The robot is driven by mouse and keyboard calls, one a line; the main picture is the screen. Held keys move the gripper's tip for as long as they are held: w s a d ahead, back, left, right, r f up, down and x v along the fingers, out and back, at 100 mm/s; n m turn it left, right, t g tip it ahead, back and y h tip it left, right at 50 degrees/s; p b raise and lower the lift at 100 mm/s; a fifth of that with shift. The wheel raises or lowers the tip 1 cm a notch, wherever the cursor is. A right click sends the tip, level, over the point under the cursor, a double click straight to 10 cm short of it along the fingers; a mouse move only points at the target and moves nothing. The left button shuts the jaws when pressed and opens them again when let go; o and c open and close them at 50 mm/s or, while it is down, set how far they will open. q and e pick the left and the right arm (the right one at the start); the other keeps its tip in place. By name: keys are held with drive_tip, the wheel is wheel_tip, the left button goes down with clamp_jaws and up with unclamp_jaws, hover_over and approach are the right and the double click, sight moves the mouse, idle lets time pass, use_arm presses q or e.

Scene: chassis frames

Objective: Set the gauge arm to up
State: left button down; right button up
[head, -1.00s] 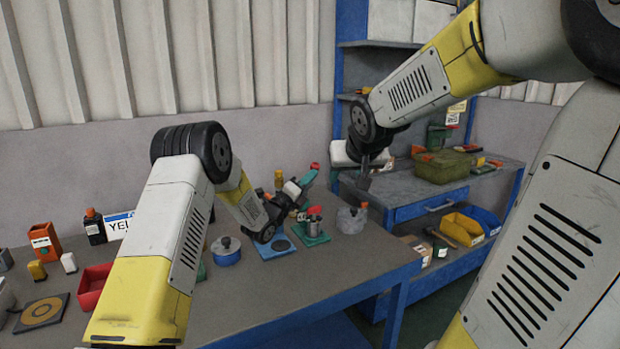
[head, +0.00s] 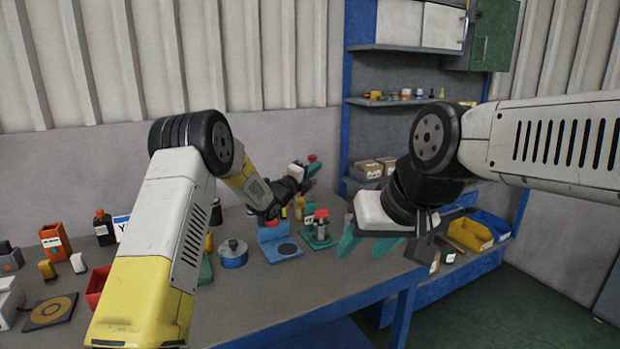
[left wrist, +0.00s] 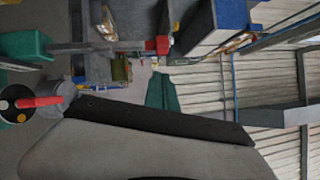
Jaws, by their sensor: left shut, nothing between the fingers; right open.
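A small device on a green base (head: 319,241), with a metal cylinder and a red tab (head: 321,213), stands on the bench. It looks like the gauge. In the left wrist view, a red lever (left wrist: 40,101) lies across a grey cylinder at the left edge; I cannot tell its set position. My left gripper (head: 313,167) is shut and empty, above and behind the device. A teal finger also shows in the left wrist view (left wrist: 162,95). My right gripper (head: 370,244) is open and empty, right of the device, near the bench's right end.
A blue pot (head: 233,255) stands further left. A red bin (head: 97,285) and an orange holder (head: 54,241) are at the left. Shelving (head: 400,47) with yellow and blue bins stands behind right.

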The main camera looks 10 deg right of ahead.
use_arm(q)
drive_tip(key=shift+w+a+r, duration=0.2)
drive_tip(key=shift+w+a, duration=0.15)
drive_tip(key=shift+w, duration=0.25)
drive_tip(key=shift+w+a+r, duration=0.2)
drive_tip(key=shift+w+a, duration=0.1)
drive_tip(key=shift+w, duration=0.3)
use_arm(e)
drive_tip(key=shift+w+a, duration=0.2)
drive_tip(key=shift+w, duration=0.2)
use_arm(q)
drive_tip(key=shift+a, duration=0.1)
drive_tip(key=s+a+r+n+g+y, duration=0.1)
drive_tip(key=s+a+r+n+y, duration=0.35)
drive_tip(key=s+a+n, duration=0.55)
drive_tip(key=s+a+r+n+y, duration=0.4)
drive_tip(key=s+a+n+y, duration=0.2)
drive_tip(key=s+a, duration=0.45)
drive_tip(key=s+a+f+n+g, duration=0.1)
drive_tip(key=s+n, duration=0.3)
drive_tip(key=s, duration=0.6)
drive_tip(key=s+a+f+n+g, duration=0.2)
drive_tip(key=s+f+n+g, duration=0.1)
drive_tip(key=s, duration=0.7)
drive_tip(key=s+a+f+n+g, duration=0.2)
drive_tip(key=s+n, duration=0.3)
drive_tip(key=s, duration=0.5)
drive_tip(key=shift+s+n+g, duration=0.3)
drive_tip(key=shift+g, duration=0.4)
